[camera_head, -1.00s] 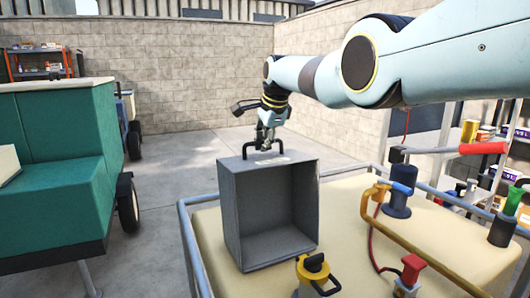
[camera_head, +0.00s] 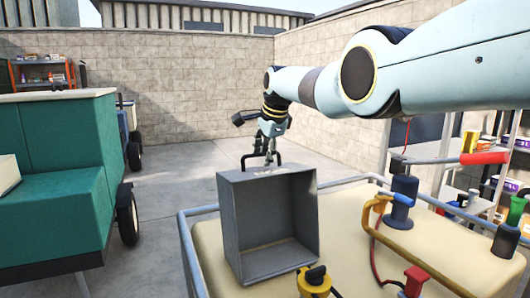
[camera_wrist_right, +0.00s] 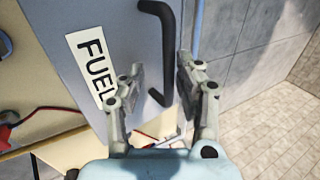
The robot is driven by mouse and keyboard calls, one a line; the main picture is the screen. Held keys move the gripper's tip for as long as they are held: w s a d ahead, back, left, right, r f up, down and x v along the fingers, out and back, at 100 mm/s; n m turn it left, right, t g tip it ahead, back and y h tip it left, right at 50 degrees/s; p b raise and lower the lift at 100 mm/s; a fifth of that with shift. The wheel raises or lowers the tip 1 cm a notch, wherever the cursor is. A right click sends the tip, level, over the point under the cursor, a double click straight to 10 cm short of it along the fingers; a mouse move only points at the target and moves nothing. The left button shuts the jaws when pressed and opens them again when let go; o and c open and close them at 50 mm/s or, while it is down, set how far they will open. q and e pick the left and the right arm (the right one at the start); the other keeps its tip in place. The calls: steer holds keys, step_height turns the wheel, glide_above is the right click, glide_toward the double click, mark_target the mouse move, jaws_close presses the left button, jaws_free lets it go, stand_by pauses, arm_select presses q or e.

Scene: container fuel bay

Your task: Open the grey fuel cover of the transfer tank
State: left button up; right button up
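The grey fuel cover (camera_head: 229,230) is a box standing on the transfer tank (camera_head: 212,238), with its hollow inside facing me in the head view. Its black bar handle (camera_head: 246,163) stands out from the top face. In the right wrist view, the grey face carries a white FUEL label (camera_wrist_right: 92,70), and the black handle (camera_wrist_right: 168,40) reaches down between my fingers. My right gripper (camera_head: 270,157) is at the handle. Its fingers (camera_wrist_right: 160,85) are apart, one on each side of the handle's end, with gaps visible. My left gripper is in neither view.
A rail (camera_head: 340,182) rings the tank. A green vehicle (camera_head: 60,200) is at left; open floor lies between.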

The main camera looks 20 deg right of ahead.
steer(key=v, duration=1.2)
stand_by(0.4)
